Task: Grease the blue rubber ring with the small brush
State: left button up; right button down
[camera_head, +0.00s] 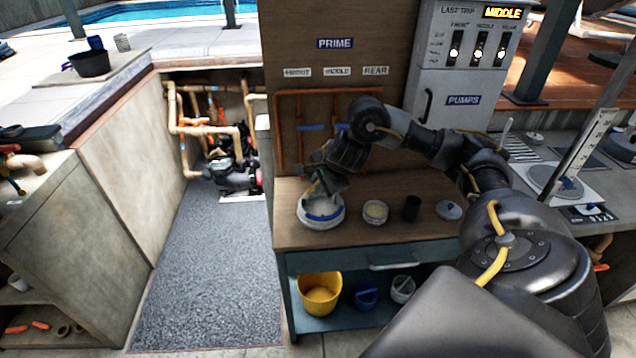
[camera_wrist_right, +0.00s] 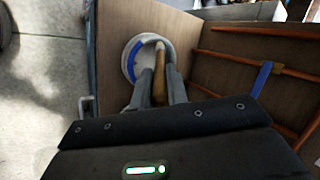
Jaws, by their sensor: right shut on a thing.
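The blue rubber ring (camera_head: 323,217) shows as a blue arc on a round white dish (camera_head: 305,222) at the left of the wooden bench top. The ring also shows in the right wrist view (camera_wrist_right: 134,58), partly hidden by my fingers. My right gripper (camera_head: 322,188) is above the dish, pointing down. It is shut on the small brush, whose wooden handle (camera_wrist_right: 160,88) stands between the fingers in the right wrist view. The brush's tip reaches over the dish; I cannot tell whether it touches the ring. My left gripper is not in view.
Right of the dish stand a small tub with yellowish contents (camera_head: 376,211), a dark cup (camera_head: 411,207) and a white lid with a blue knob (camera_head: 449,210). A wooden panel with copper-coloured pipes rises behind. A yellow bucket (camera_head: 319,292) sits on the shelf below.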

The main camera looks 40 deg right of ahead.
notch_tip(320, 180, down, 5)
jog(key=b, duration=0.4)
jog(key=shift+f+b, duration=0.45)
jog(key=shift+b, duration=0.25)
dwell(1.0)
jog(key=shift+s, duration=0.1)
jog(key=shift+s+d+r, duration=0.1)
jog(key=shift+s, duration=0.5)
jog(key=shift+s+d+b, duration=0.2)
jog(key=shift+s+b, duration=0.1)
jog(key=shift+s, duration=0.25)
jog(key=shift+s+d, duration=0.1)
jog(key=shift+s, duration=0.05)
